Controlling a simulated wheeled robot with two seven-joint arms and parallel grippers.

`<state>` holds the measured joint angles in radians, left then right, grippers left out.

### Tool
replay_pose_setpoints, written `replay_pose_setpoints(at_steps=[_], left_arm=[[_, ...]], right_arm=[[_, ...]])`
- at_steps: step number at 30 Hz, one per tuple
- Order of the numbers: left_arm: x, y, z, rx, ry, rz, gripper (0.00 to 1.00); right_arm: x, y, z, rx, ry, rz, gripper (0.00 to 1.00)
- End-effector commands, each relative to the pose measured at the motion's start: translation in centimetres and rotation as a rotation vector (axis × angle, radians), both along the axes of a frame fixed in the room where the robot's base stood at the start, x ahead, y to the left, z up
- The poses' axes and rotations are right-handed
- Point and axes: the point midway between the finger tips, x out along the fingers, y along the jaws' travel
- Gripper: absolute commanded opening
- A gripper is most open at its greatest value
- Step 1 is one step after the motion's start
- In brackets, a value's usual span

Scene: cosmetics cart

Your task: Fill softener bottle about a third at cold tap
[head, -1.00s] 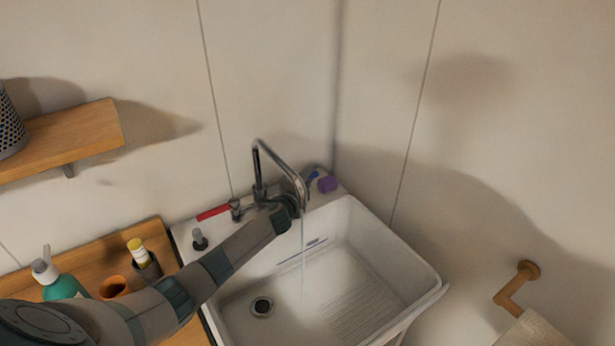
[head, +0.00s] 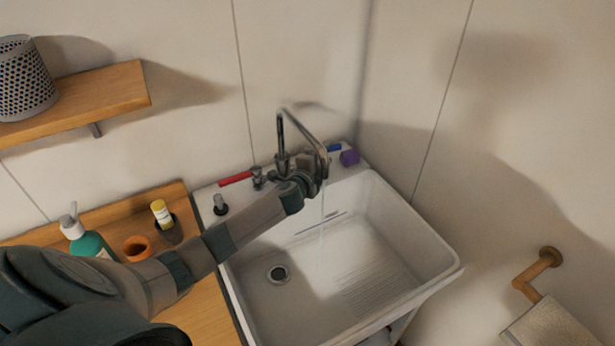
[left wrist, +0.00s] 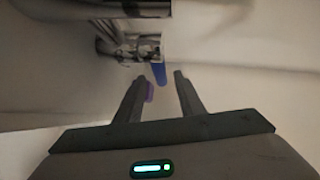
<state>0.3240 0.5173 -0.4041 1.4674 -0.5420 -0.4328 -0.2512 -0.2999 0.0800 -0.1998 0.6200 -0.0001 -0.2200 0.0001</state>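The chrome tap (head: 298,132) stands at the back of the white sink, and a thin stream of water (head: 322,225) falls from its spout. Its blue handle (head: 334,149) points right; its red handle (head: 236,178) points left. My left gripper (left wrist: 159,77) is open beside the tap. In the left wrist view the blue handle (left wrist: 159,72) shows between and beyond the fingertips; I cannot tell if they touch it. In the head view the fingers are hard to make out behind the wrist. No bottle shows under the stream. My right gripper is out of view.
The sink basin (head: 395,250) is otherwise empty. A purple block (head: 349,158) lies on the back ledge. A teal pump bottle (head: 88,242), an orange cup (head: 137,248) and a yellow-capped tube (head: 161,212) stand on the wooden counter at left. A shelf (head: 75,100) hangs above.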

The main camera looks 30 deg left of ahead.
Motion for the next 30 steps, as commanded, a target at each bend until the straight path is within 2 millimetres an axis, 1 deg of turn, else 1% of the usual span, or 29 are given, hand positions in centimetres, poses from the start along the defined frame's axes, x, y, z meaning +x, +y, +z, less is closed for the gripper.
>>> replay_pose_setpoints(at_steps=[1,18,24,30], left_arm=[[-0.8,-0.1,-0.1,0.002,0.001,-0.001,0.35],[-9.8,-1.1,1.3,0.000,0.001,-0.002,0.35],[-11.9,-1.2,1.7,0.001,0.001,-0.001,0.35],[-12.6,-1.3,2.0,0.000,0.001,0.000,0.35]], right_arm=[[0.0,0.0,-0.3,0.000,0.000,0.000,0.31],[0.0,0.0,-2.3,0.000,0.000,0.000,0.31],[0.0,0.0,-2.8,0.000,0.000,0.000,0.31],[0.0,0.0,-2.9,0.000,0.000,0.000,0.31]])
